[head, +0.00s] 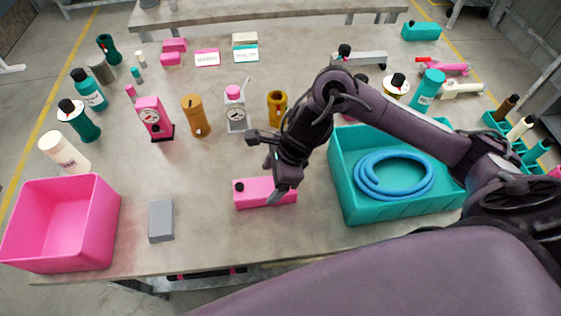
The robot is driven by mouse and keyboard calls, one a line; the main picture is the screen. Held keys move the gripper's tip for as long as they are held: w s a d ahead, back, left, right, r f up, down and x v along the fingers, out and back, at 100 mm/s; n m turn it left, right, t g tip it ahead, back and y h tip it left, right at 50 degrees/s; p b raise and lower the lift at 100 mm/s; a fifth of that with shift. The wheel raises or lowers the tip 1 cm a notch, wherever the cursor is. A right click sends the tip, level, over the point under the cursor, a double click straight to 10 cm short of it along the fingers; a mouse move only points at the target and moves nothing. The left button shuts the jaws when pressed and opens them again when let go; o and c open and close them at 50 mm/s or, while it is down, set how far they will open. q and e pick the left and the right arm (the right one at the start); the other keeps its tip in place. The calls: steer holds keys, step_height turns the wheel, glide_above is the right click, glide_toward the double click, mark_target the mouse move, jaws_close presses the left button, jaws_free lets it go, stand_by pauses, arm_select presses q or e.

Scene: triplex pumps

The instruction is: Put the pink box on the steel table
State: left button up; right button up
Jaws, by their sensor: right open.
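A low pink box (258,193) with a black knob at its left end lies on the grey table (205,225) near the front middle. My right gripper (277,182) reaches in from the right and points down over the right part of this box. Its jaws are open, and one finger overlaps the box's right end in the picture. I cannot tell whether it touches the box. A larger open pink bin (65,225) stands at the front left corner of the table. A second table (280,12) stands at the back. My left gripper is out of view.
A teal bin (385,213) with a coiled blue hose (395,177) stands right of the box, under my right arm. A grey block (161,221) lies to the left. Gauges, bottles and cylinders stand behind. Bare table lies between the grey block and the pink box.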

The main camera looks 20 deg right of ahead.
steer(key=v, duration=0.7)
steer(key=shift+s+r, duration=0.1)
